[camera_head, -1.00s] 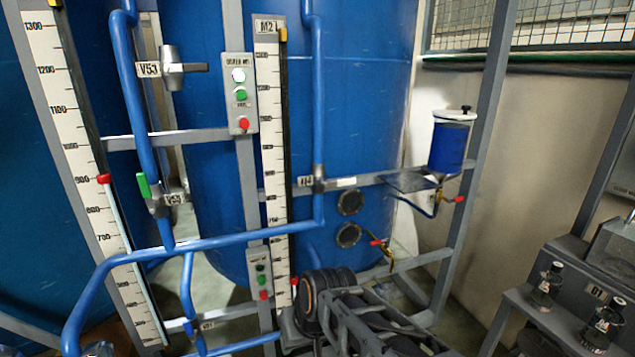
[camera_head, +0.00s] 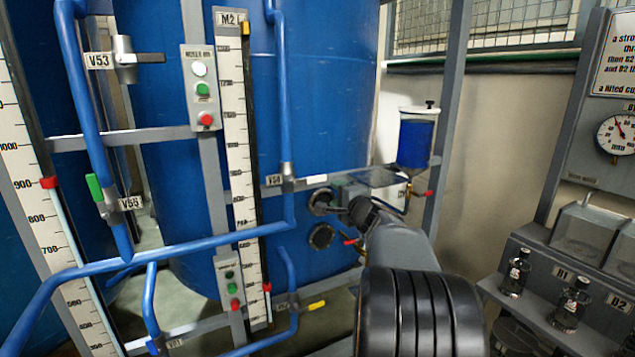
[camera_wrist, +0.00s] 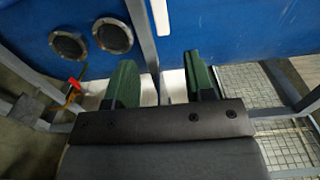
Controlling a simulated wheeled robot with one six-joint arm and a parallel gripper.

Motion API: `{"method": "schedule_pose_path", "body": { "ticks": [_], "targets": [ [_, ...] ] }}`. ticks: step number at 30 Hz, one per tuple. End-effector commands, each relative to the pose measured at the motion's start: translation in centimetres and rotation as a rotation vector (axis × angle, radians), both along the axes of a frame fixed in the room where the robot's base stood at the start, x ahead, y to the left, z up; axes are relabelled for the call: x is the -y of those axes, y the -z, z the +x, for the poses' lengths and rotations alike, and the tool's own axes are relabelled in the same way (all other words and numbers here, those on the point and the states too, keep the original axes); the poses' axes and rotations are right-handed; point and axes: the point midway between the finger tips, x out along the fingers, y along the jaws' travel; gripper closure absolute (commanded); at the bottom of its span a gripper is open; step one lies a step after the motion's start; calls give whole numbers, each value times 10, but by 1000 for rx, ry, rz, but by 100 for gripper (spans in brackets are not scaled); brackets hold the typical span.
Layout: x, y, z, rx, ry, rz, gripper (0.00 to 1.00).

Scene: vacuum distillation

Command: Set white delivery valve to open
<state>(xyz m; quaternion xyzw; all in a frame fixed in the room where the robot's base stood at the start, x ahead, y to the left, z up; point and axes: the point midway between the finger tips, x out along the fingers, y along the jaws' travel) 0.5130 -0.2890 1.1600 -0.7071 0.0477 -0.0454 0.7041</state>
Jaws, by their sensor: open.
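A short white handle (camera_head: 316,178) sticks out to the right from a valve body on the vertical blue pipe (camera_head: 284,110), beside a small label. It lies crosswise to that pipe. In the wrist view the white handle (camera_wrist: 160,17) shows at the top, just beyond the fingertips. My gripper (camera_head: 340,200) is to the right of the handle and slightly lower, in front of the blue tank. In the wrist view my gripper (camera_wrist: 161,68) has two green fingers spread apart with nothing held between them. I cannot tell its exact depth from the handle.
A grey horizontal rail runs behind the gripper. Two round ports (camera_head: 321,236) sit on the tank below the handle. A red-handled valve (camera_head: 428,193) is under a blue-filled vessel (camera_head: 414,145). A green-handled valve (camera_head: 95,187) is at left. A bench with bottles (camera_head: 515,272) stands right.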

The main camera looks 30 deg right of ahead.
Motion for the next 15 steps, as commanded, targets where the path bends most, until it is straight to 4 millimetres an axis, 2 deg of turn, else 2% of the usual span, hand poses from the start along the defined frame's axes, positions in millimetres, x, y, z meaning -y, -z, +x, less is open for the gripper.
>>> {"method": "schedule_pose_path", "body": {
  "ticks": [15],
  "targets": [
    [14,-2,91,2,3,5,51]
  ]
}}
